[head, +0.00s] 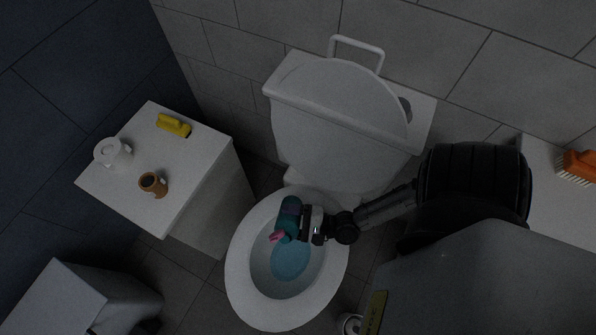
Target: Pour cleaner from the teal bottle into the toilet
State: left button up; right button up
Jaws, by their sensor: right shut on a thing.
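The teal bottle (290,211) is held in my right gripper (305,224), whose arm comes in from the right. The bottle is tilted over the toilet bowl, and its pink tip (276,237) points down and to the left. The toilet (237,270) has its lid raised against the tank, and blue water or liquid shows in the bowl. I cannot tell whether any cleaner is flowing from the bottle. My left gripper is not in view.
A white cabinet (205,165) left of the toilet bears a toilet roll (112,152), a brown cup (153,184) and a yellow object (173,125). An orange brush (580,167) lies on a white surface at the right. A grab rail (357,45) is behind the tank.

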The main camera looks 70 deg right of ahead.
dwell(0.5)
jog(key=shift+d+f+n, duration=0.1)
jog(key=shift+f+n, duration=0.05)
jog(key=shift+n, duration=0.25)
dwell(0.4)
jog(key=shift+d+f+n, duration=0.1)
jog(key=shift+f+n, duration=0.1)
jog(key=shift+n, duration=0.2)
